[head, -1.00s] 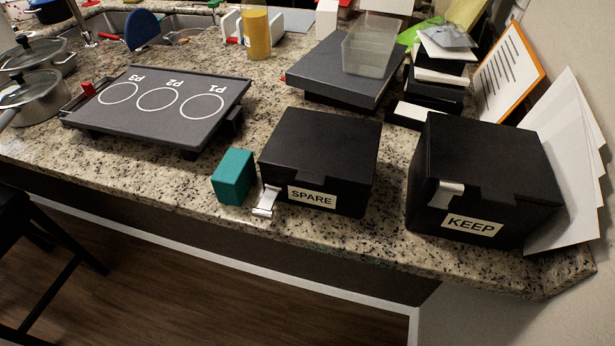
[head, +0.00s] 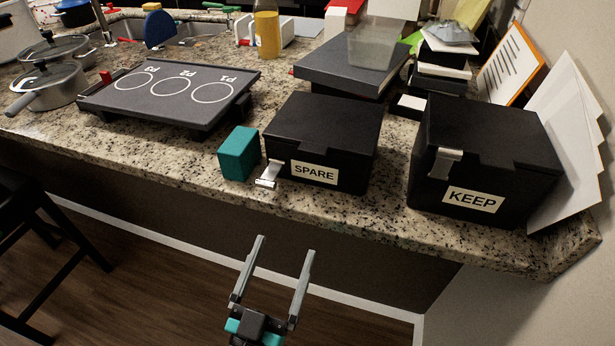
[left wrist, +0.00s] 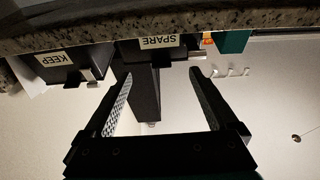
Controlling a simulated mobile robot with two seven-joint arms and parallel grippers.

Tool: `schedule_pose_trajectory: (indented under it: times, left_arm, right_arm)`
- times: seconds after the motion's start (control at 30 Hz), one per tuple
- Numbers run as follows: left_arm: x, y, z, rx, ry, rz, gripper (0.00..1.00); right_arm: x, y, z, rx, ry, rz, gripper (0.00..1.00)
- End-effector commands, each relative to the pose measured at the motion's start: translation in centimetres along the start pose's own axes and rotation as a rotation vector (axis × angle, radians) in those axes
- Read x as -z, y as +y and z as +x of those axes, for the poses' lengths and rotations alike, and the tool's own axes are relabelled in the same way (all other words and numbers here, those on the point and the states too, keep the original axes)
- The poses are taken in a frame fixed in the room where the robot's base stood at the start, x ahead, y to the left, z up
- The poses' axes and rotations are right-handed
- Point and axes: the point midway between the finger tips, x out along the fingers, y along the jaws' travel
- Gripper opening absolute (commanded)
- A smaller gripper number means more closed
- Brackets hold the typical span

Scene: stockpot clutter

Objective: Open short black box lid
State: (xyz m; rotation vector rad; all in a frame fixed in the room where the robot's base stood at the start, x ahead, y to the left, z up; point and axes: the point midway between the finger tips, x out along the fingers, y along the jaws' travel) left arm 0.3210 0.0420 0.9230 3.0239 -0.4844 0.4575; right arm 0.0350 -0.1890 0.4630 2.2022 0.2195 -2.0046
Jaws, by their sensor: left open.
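The short black box labelled SPARE (head: 322,137) stands near the counter's front edge with its lid down. A silvery metal latch (head: 268,174) sticks out at its front left corner. A taller black box labelled KEEP (head: 487,150) stands to its right, also with its lid down, with a metal clasp (head: 446,162) on its front. My left gripper (head: 286,245) is open and empty, in front of the counter and below the SPARE box, fingers pointing towards it. In the left wrist view, the SPARE box (left wrist: 165,54) shows upside down beyond the open fingers.
A teal block (head: 239,153) stands just left of the SPARE box. A dark board with circles P1 to P3 (head: 170,92) lies further left. Behind are a flat dark case (head: 350,68) and stacked books (head: 440,75). White sheets (head: 566,150) lean against the right wall.

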Motion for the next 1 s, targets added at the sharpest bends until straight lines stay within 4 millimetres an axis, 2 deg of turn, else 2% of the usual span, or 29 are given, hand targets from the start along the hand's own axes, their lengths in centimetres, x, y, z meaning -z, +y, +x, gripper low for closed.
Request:
schedule_pose_trajectory:
  times: [0.03,0.1,0.2,0.37,0.8,1.0]
  left_arm:
    - [1.3,0.1,0.2,0.002,0.042,0.0,0.93]
    - [2.5,0.1,0.4,0.003,0.078,0.0,0.93]
    - [3.2,0.1,0.8,0.003,0.099,0.0,0.93]
    - [3.5,0.1,2.8,0.004,0.101,-0.001,0.93]
    - [4.2,0.1,11.0,0.003,0.099,0.0,0.93]
    - [4.4,0.0,13.9,0.003,0.096,-0.001,0.93]
  right_arm:
    - [-0.1,0.0,0.2,0.0,0.0,0.0,0.0]
    - [-0.1,0.0,0.3,0.0,0.0,0.0,0.0]
    - [-0.1,0.0,0.3,0.0,0.0,0.0,0.0]
    - [-0.1,0.1,0.3,-0.001,0.0,0.0,0.0]
    - [-0.1,0.3,0.5,-0.003,0.001,-0.001,0.0]
    - [0.0,0.5,0.7,-0.006,0.002,-0.001,0.0]
